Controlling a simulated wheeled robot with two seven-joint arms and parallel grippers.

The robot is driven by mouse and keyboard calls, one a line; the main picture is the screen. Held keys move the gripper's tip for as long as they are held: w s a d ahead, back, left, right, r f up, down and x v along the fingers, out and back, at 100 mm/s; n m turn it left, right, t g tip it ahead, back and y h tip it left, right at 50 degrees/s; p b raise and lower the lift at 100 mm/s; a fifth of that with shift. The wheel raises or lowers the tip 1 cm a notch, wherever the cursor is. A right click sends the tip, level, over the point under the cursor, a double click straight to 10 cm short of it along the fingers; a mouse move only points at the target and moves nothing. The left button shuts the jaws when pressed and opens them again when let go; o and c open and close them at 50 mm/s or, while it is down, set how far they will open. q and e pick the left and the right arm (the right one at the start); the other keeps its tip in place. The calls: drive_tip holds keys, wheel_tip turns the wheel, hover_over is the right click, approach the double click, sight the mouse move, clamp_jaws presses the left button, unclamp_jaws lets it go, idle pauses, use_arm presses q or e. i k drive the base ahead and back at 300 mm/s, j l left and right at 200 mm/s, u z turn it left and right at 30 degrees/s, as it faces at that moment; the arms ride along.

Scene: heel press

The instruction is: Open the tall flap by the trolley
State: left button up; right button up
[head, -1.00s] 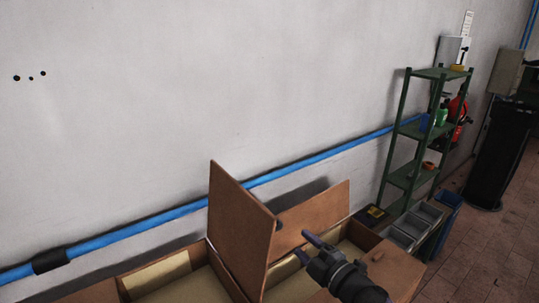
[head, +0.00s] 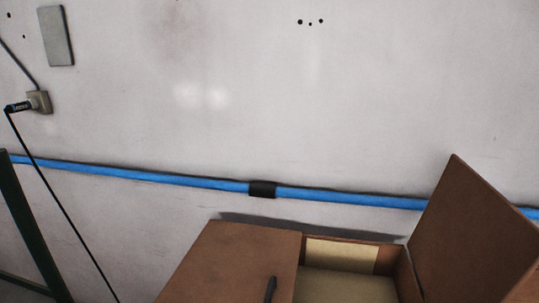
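A brown flap (head: 475,235) stands raised and tilted at the right of the head view. Left of it is an open compartment (head: 345,288) with a pale lining. Further left a flat brown lid (head: 225,260) lies closed, with a small dark upright handle (head: 270,289) near its right edge. I cannot tell from this view which of these is the tall flap, and no trolley can be made out for certain. Neither of my grippers is in view.
A dark green frame post (head: 28,235) stands at the left edge with a black cable (head: 62,205) beside it. A blue pipe (head: 350,198) runs along the wall behind the box. A socket (head: 40,102) and a grey plate (head: 56,36) are on the wall at upper left.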

sight(228, 262)
drive_tip(key=k+l, duration=0.2)
drive_tip(key=l, duration=0.15)
drive_tip(key=k+l, duration=0.15)
drive_tip(key=l, duration=0.2)
drive_tip(key=k+l, duration=0.2)
drive_tip(key=l, duration=0.15)
drive_tip(key=k+l, duration=0.15)
drive_tip(key=l, duration=0.2)
drive_tip(key=k+l, duration=0.2)
drive_tip(key=l, duration=0.15)
drive_tip(key=k+l, duration=0.2)
drive_tip(key=l, duration=0.15)
